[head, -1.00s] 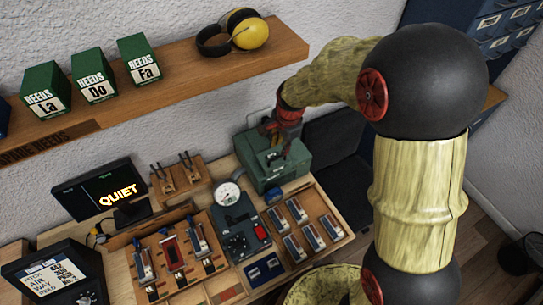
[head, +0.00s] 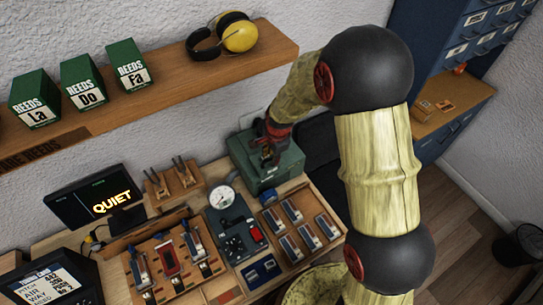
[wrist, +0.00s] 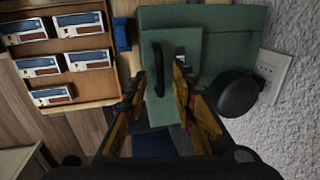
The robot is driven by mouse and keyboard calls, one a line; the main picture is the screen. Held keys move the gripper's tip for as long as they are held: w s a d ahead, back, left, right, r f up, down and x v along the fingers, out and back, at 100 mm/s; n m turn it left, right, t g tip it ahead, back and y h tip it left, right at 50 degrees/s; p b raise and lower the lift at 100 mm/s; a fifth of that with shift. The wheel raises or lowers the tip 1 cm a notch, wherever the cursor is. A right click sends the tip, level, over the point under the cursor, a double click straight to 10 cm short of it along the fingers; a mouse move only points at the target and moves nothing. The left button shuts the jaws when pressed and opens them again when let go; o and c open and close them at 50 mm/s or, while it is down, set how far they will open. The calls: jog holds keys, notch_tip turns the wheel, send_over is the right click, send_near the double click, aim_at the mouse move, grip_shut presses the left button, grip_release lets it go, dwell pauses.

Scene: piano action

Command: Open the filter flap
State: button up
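The green box (head: 285,172) stands on the bench against the wall. In the wrist view its top (wrist: 215,18) carries a raised green flap panel (wrist: 187,38) with a black bar handle (wrist: 158,62). I take this panel as the filter flap; it looks closed. My gripper (head: 266,155) is over the box in the head view and hides part of its top. In the wrist view my gripper (wrist: 158,78) is open, with one finger on each side of the handle. I cannot tell how far the fingertips are above the panel, and no contact shows.
A round black part (wrist: 238,95) sticks out beside the box near a wall socket (wrist: 270,72). A wooden tray (head: 334,232) of reed blocks lies in front, beside a gauge (head: 222,197). The shelf (head: 180,75) with ear defenders (head: 238,35) overhangs behind.

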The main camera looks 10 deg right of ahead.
jog(key=shift+c, duration=0.2)
grip_shut()
dwell(0.7)
